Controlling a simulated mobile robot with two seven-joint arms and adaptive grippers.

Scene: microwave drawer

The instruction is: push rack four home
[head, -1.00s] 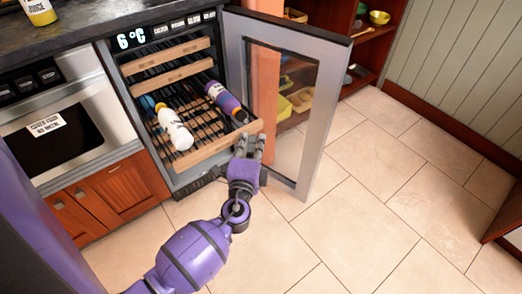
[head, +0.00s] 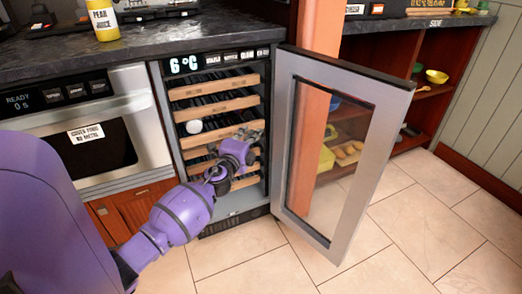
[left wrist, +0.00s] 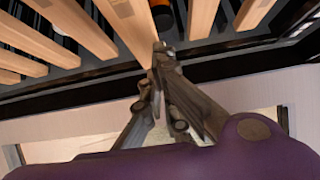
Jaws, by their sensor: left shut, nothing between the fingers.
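The wine cooler's wooden racks (head: 214,87) are stacked behind its open door. No rack number is readable. My left gripper (head: 252,137) is shut and empty at the right part of this rail, partly hiding it. In the left wrist view its fingertips (left wrist: 160,52) meet at a wooden rail (left wrist: 128,20), seemingly touching it. An orange-and-dark bottle end shows beyond them. My right gripper is out of view.
The open glass door (head: 340,150) stands to the right of my left arm. An oven (head: 95,135) is on the left, under a dark counter with a yellow juice bottle (head: 102,20). The tiled floor (head: 400,240) in front is clear.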

